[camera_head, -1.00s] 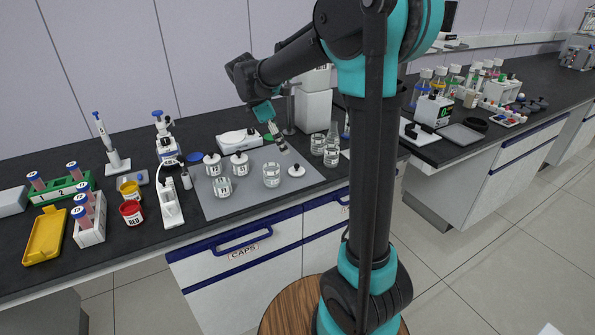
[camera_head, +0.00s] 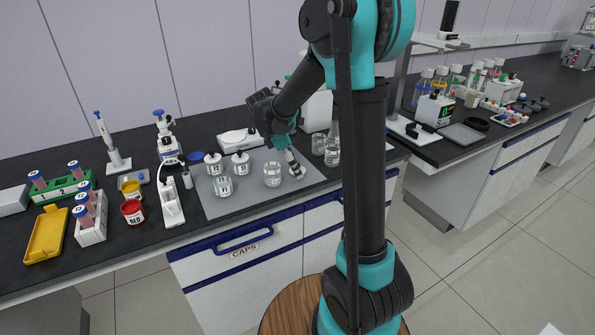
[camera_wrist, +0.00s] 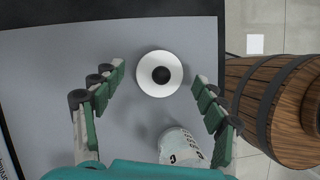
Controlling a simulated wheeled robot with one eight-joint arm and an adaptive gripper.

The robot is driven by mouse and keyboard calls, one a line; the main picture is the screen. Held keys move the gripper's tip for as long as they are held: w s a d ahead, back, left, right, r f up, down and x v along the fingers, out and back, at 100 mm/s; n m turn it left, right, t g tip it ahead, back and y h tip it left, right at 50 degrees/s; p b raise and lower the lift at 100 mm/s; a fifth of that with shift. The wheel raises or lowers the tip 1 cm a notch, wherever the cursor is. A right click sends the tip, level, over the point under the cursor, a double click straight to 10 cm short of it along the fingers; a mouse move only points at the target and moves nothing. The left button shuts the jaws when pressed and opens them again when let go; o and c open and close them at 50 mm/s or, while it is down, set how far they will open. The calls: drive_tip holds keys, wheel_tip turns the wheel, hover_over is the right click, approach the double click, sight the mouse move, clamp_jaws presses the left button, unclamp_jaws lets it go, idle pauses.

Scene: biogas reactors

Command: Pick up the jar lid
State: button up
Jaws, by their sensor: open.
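The jar lid (camera_wrist: 159,74) is a white disc with a black knob, lying flat on the grey mat (camera_wrist: 60,80). In the head view the lid (camera_head: 297,175) is partly hidden by my gripper (camera_head: 295,168), which is just above it at the right part of the mat. In the wrist view my gripper (camera_wrist: 160,88) is open, with one green-padded finger on each side of the lid and nothing held. An open glass jar (camera_wrist: 183,147) with a label stands close by, near the right finger; it also shows in the head view (camera_head: 272,174).
Glass beakers (camera_head: 332,152) stand behind on the right. A wooden barrel-like stool (camera_wrist: 270,90) is beyond the bench edge.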

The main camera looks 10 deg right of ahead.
drive_tip(key=shift+c, duration=0.6)
drive_tip(key=c, duration=0.8)
drive_tip(key=shift+c, duration=0.2)
drive_tip(key=shift+r, duration=0.1)
